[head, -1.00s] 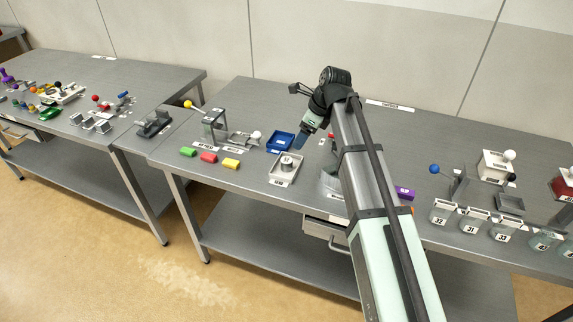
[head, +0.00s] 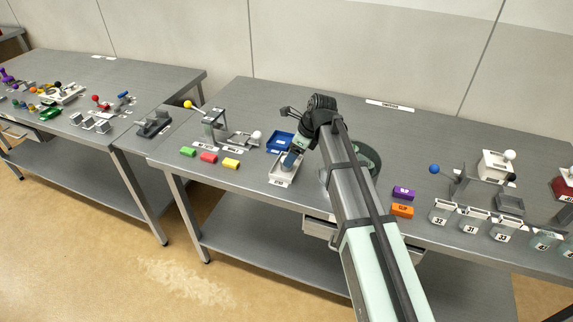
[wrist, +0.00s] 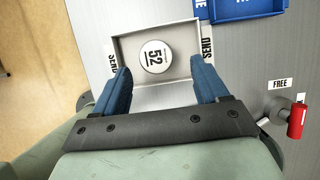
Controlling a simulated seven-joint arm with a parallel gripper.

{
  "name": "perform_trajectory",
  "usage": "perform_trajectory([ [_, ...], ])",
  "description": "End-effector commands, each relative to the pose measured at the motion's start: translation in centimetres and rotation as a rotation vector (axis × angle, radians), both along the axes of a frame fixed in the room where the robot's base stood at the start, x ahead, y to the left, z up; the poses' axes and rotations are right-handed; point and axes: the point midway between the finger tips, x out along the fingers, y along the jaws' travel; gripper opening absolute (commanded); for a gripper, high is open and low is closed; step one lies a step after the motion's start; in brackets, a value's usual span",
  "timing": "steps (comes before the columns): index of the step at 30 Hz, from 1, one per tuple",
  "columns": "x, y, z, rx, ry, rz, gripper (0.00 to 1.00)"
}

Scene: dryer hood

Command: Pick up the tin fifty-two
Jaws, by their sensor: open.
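The tin fifty-two (wrist: 156,57) is a round tin with a white lid marked 52. It sits inside a grey tray (wrist: 187,27) labelled SEND, seen from above in the wrist view. The tray also shows in the head view (head: 281,180), where my gripper (head: 291,160) hides most of its inside. In the wrist view my gripper (wrist: 163,80) is open, its two blue fingers pointing at the tray. The tin lies between and just beyond the fingertips, and nothing is held. The height of the fingers above the tin is hard to tell.
A blue tray (head: 279,141) stands directly behind the grey one. A red-handled part (wrist: 297,120) stands right of the tray, near a FREE label.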

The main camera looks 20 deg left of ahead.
Motion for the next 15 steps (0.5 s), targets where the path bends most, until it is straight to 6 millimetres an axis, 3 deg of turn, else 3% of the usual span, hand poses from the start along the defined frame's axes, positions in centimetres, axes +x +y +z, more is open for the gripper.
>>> perform_trajectory([
  [9, -0.4, 2.0, -3.4, -0.001, 0.002, 0.001, 0.73],
  [15, -0.3, 2.4, -4.1, 0.000, 0.000, 0.000, 0.73],
])
